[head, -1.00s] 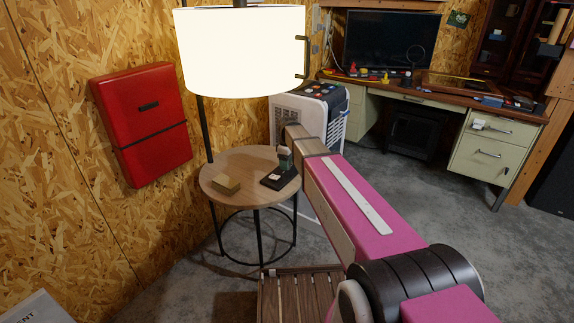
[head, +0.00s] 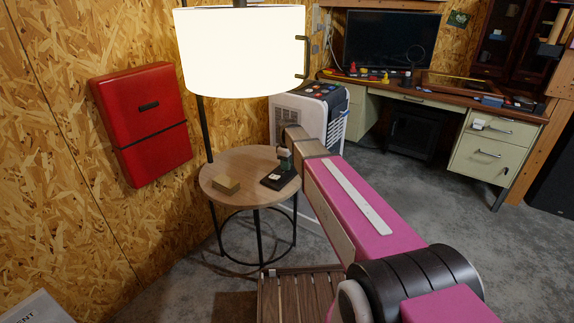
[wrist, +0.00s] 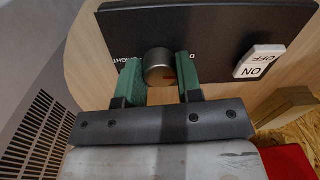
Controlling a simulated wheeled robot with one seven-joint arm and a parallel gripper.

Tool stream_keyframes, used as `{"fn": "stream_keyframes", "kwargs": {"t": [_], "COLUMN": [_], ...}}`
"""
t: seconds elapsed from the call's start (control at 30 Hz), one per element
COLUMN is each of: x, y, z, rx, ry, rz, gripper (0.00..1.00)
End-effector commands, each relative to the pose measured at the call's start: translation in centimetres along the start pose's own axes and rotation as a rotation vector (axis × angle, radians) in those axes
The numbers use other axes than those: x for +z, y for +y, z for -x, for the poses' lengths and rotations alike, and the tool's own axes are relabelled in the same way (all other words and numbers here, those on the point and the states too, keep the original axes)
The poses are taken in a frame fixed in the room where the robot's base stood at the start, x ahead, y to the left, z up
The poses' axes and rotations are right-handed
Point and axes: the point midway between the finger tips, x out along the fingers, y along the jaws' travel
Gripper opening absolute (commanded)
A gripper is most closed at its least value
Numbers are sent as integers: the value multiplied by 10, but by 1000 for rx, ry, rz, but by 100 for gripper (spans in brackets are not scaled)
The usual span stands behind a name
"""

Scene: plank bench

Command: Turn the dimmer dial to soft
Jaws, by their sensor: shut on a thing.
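The plate also shows in the head view (head: 272,184) on the round wooden side table (head: 238,168). My gripper (wrist: 160,80) has its green fingers on either side of the dial and is shut on it. In the head view my gripper (head: 284,160) is small above the plate and hides the dial. The lettering on the plate is partly covered, so I cannot read the dial's setting.
A white ON/OFF rocker switch (wrist: 259,61) sits beside the dial on the plate. A small wooden block (head: 227,186) lies on the table. A lit lamp shade (head: 240,50) hangs above. A red case (head: 142,122) is on the wall; a slatted wooden piece (head: 300,295) stands in front.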

Motion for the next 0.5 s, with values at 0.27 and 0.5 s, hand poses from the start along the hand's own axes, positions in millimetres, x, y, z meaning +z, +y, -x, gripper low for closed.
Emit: {"fn": "stream_keyframes", "kwargs": {"t": [0.27,0.5], "x": [0,1], "y": [0,0], "z": [0,0], "rx": [-1,0], "ry": [6,15], "rz": [-183,-408], "gripper": [9,9]}}
